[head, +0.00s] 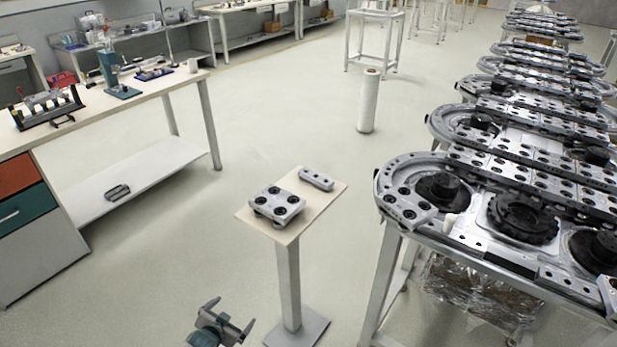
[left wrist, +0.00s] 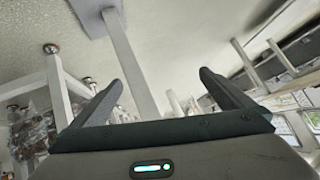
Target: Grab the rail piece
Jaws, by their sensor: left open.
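In the head view a small stand with a square top (head: 325,204) holds two metal pieces. One is a wide block with several dark round wheels or holes (head: 276,203). The other is a short narrow grey bar (head: 316,179) with dark holes, at the back of the top. I cannot tell for sure which one is the rail piece. My left gripper (head: 225,318) is open and empty, low and to the front left of the stand, below its top and apart from it. Its two fingers (left wrist: 162,95) also show spread in the left wrist view. My right gripper is not in view.
A ring track line (head: 500,260) on metal frames fills the right side. A workbench (head: 150,95) with tools stands at the left. A white roll (head: 368,100) stands on the floor behind the stand. Floor between bench and stand is clear.

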